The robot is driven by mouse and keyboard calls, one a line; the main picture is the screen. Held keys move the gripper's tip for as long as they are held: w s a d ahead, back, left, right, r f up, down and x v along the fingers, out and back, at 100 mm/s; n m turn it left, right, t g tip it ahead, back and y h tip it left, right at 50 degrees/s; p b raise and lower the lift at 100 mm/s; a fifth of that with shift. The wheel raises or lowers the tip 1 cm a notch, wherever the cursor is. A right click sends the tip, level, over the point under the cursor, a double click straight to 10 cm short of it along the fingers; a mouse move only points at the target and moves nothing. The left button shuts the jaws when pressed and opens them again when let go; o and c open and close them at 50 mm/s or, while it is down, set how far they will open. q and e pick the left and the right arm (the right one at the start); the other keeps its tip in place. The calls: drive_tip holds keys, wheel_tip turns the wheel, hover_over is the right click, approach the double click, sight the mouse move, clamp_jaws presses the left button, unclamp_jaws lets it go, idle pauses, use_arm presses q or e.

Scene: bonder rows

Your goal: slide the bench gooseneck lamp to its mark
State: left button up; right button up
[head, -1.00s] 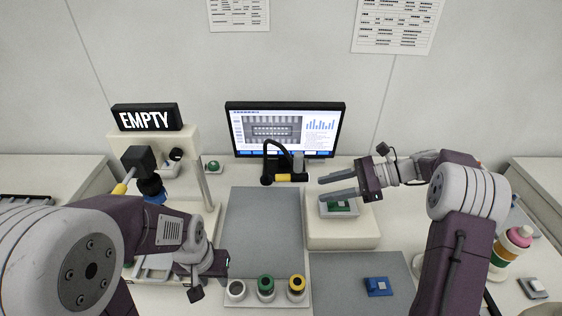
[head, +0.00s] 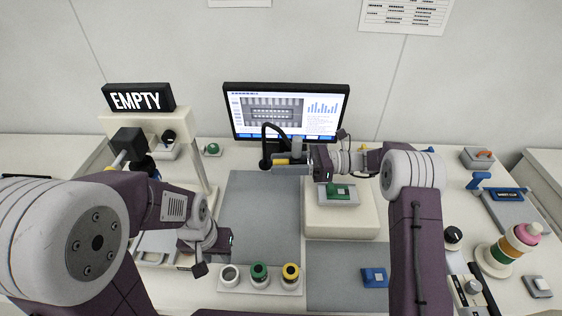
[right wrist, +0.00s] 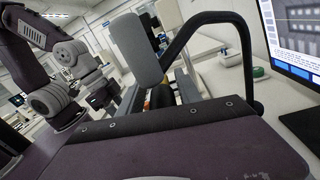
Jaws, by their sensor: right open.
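The black gooseneck lamp (head: 275,127) stands in front of the monitor, at the far end of the grey mat. Contact is unclear. My left gripper (head: 225,243) hangs low at the left; its jaws are unclear. I cannot make out the lamp's mark.
The monitor (head: 285,112) stands close behind the lamp. A cream block (head: 340,222) with a green part in a tray is right of the grey mat (head: 255,215). An EMPTY sign (head: 139,97) stands left. Several small pots (head: 259,275) sit in front; a blue part (head: 374,277) lies right.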

drive_tip(key=shift+a, duration=0.3)
drive_tip(key=shift+w, duration=0.1)
clamp_jaws()
drive_tip(key=shift+r+y+b, duration=0.15)
drive_tip(key=shift+y+b, duration=0.2)
drive_tip(key=shift+y, duration=0.85)
drive_tip(key=shift+d+r+y, duration=0.15)
drive_tip(key=shift+r+y, duration=0.35)
drive_tip(key=shift+y, duration=0.4)
unclamp_jaws()
drive_tip(key=shift+d, duration=0.15)
drive_tip(key=shift+f, duration=0.1)
